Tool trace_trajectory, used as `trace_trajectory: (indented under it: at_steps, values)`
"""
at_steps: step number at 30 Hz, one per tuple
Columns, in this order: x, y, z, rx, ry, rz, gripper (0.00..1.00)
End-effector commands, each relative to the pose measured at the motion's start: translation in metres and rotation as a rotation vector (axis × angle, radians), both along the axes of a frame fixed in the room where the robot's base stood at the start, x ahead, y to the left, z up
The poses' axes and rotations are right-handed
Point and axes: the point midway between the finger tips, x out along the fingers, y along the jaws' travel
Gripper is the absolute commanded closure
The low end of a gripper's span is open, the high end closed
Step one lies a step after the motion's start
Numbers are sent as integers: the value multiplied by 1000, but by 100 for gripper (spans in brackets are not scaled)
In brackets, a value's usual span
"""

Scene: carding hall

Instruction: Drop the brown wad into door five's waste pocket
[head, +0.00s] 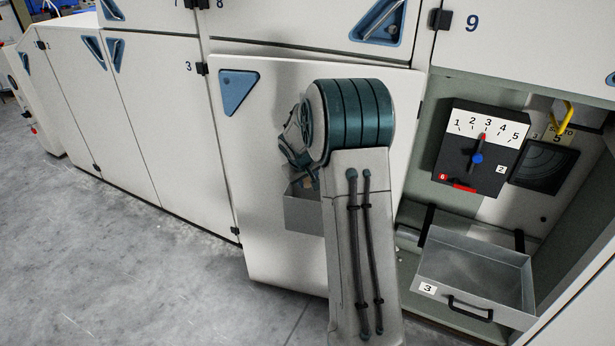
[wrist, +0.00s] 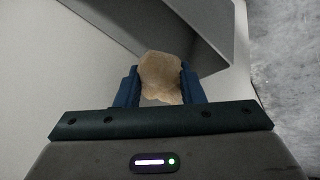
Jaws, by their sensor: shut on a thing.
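The brown wad (wrist: 160,80) is a light brown lump between the two blue fingers of my gripper (wrist: 158,76) in the wrist view. My gripper is shut on it. In the head view my gripper (head: 304,180) is partly hidden behind my arm, and only a small brown patch shows there. A grey open-topped waste pocket (head: 303,214) is fixed to the pale door (head: 270,255) with a blue triangular recess. My gripper appears just above the pocket's opening. A grey box-like surface (wrist: 188,32), seemingly the pocket, lies beyond the wad in the wrist view. My arm hides the pocket's right part.
Right of the door is an open bay with a dial box (head: 470,180) numbered 1 to 5 and a yellow hook-shaped handle (head: 567,113). A grey drawer (head: 478,270) marked 3 sticks out below. Closed doors line the left. The concrete floor (head: 130,260) at left is clear.

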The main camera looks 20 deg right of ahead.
Motion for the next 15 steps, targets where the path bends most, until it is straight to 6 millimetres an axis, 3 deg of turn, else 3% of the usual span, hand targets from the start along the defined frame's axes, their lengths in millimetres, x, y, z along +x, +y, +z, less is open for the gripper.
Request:
trace_trajectory:
  at_steps: [4, 5, 7, 8, 15]
  values:
    - [0, 0, 1, 0, 0, 0, 86]
    - [0, 0, 1, 0, 0, 0, 62]
    - [0, 0, 1, 0, 0, 0, 43]
    - [0, 0, 1, 0, 0, 0, 40]
    - [0, 0, 1, 0, -1, 0, 40]
